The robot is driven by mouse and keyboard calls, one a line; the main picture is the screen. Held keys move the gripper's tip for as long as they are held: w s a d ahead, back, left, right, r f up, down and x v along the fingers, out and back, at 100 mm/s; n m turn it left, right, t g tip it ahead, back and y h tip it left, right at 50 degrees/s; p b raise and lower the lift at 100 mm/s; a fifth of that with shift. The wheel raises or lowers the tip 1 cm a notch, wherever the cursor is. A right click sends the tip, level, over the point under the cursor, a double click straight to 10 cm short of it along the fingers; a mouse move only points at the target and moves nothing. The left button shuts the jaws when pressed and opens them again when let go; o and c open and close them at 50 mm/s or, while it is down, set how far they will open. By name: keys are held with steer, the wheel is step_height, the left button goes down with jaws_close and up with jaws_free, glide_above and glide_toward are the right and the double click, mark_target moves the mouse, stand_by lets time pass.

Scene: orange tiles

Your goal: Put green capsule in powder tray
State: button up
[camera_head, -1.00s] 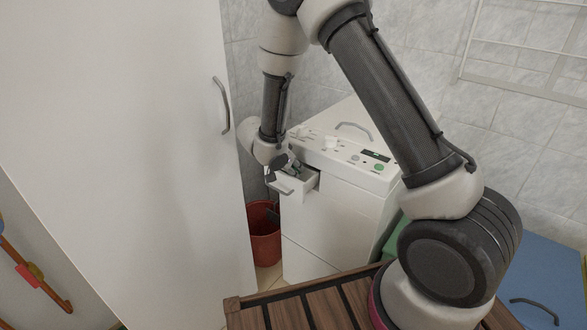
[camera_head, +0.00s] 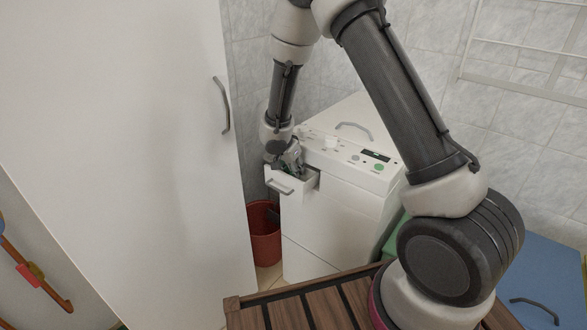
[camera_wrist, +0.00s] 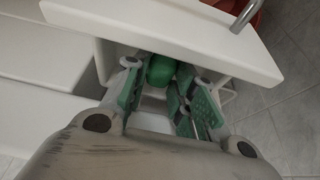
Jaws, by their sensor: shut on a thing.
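The powder tray (camera_head: 283,183) is a small white drawer pulled out of the white washing machine (camera_head: 338,205), with a grey bar handle. It also shows in the wrist view as a white front panel (camera_wrist: 170,28). My gripper (camera_head: 294,168) points down into the tray's open top, with its fingertips inside. In the wrist view the green capsule (camera_wrist: 162,68) sits between the fingers of my gripper (camera_wrist: 157,82), which is shut on it. The capsule's lower part and the tray floor are partly hidden by the fingers. The capsule cannot be made out in the head view.
A tall white cabinet (camera_head: 130,150) stands close on the left of the tray. A red bucket (camera_head: 264,238) stands on the floor beside the machine. A wooden slatted surface (camera_head: 300,308) lies in front. The machine's control panel (camera_head: 365,160) is right of the tray.

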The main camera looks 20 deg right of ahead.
steer(key=shift+f, duration=0.3)
steer(key=o, duration=0.9)
steer(key=v, duration=1.3)
steer(key=shift+w+d+r, duration=0.15)
steer(key=shift+d+r, duration=0.15)
